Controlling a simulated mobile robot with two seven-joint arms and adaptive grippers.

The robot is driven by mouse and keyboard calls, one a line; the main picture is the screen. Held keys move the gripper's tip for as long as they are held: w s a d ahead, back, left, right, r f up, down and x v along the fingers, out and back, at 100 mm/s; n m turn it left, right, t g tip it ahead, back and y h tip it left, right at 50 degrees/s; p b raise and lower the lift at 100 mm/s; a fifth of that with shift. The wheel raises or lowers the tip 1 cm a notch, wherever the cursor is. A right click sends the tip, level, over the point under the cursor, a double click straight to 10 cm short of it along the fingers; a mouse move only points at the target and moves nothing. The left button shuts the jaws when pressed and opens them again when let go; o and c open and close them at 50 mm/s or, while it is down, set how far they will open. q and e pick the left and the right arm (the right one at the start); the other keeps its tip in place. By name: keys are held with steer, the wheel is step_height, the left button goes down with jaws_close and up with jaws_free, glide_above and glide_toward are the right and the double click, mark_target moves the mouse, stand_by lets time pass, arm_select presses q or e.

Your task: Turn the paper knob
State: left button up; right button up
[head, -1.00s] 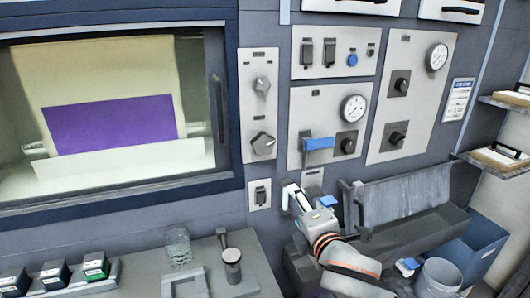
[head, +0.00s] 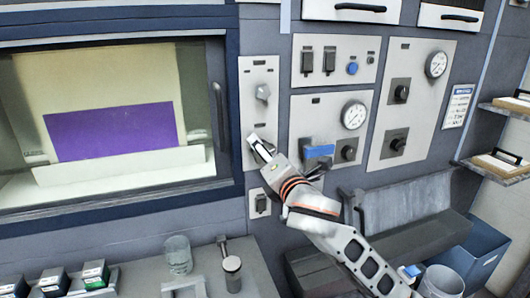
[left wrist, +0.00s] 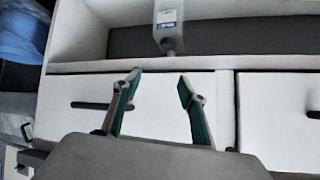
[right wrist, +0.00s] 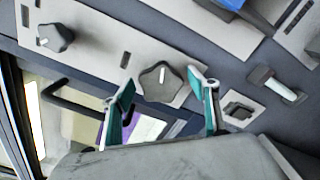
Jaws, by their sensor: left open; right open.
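A narrow light panel (head: 260,75) beside the oven window carries two knobs. No label reading "paper" is legible. In the right wrist view my right gripper (right wrist: 162,80) is open, its fingers on either side of the star knob; contact cannot be told. My left gripper (left wrist: 160,78) is open and empty, facing a white drawer.
A blue lever (head: 318,152) and a gauge (head: 354,115) sit on the panel just right of my right gripper. A dark door handle (right wrist: 85,100) runs close by. Below is a bench with a glass jar (head: 178,254).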

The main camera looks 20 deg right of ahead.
steer(key=shift+w, duration=0.35)
steer(key=c, duration=1.1)
steer(key=shift+m, duration=0.3)
steer(key=m, duration=0.6)
steer(key=shift+f, duration=0.1)
steer(key=m, duration=0.3)
steer(key=shift+m, duration=2)
steer(key=shift+f, duration=0.1)
